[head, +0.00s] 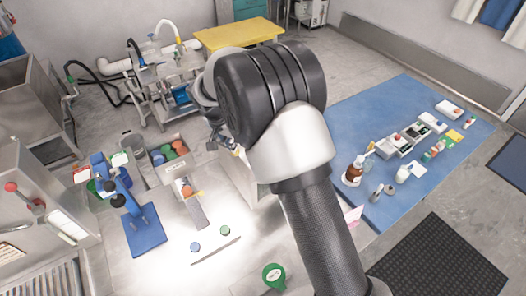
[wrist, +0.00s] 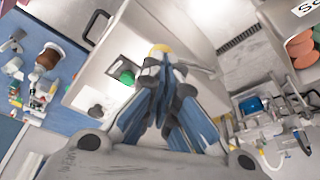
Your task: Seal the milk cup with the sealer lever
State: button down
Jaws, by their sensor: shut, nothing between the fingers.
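A blue press-like device (head: 120,190) with a blue base plate stands at the left of the metal counter in the head view. I cannot tell which of these is the sealer lever. No milk cup can be made out with certainty. My gripper (wrist: 160,55) is shut and empty in the wrist view, its blue-grey fingers together. In the head view it is mostly hidden behind my arm, above the counter's back part and apart from both devices.
Bins with green and orange items (head: 167,153) stand at the counter's back. Small green and blue round pieces lie on the counter, with a green round-headed item (head: 273,275) near the front. A blue table (head: 440,100) at right holds bottles and small boxes. A yellow-topped cart (head: 240,33) stands behind.

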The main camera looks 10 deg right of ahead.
jog(key=shift+f, duration=0.1)
jog(key=shift+s+f+b, duration=0.1)
jog(key=shift+f+b, duration=0.3)
jog(key=shift+b, duration=0.25)
jog(key=shift+f, duration=0.1)
jog(key=shift+s+d+f+b, duration=0.15)
jog(key=shift+s+f+b, duration=0.2)
jog(key=shift+b, duration=0.35)
jog(key=shift+f, duration=0.1)
jog(key=shift+s+f+b, duration=0.1)
jog(key=shift+f+b, duration=0.35)
jog(key=shift+b, duration=0.25)
jog(key=shift+d+f, duration=0.1)
jog(key=shift+f, duration=0.05)
jog(key=shift+s+f+b, duration=0.2)
jog(key=shift+f+b, duration=0.2)
jog(key=shift+b, duration=0.25)
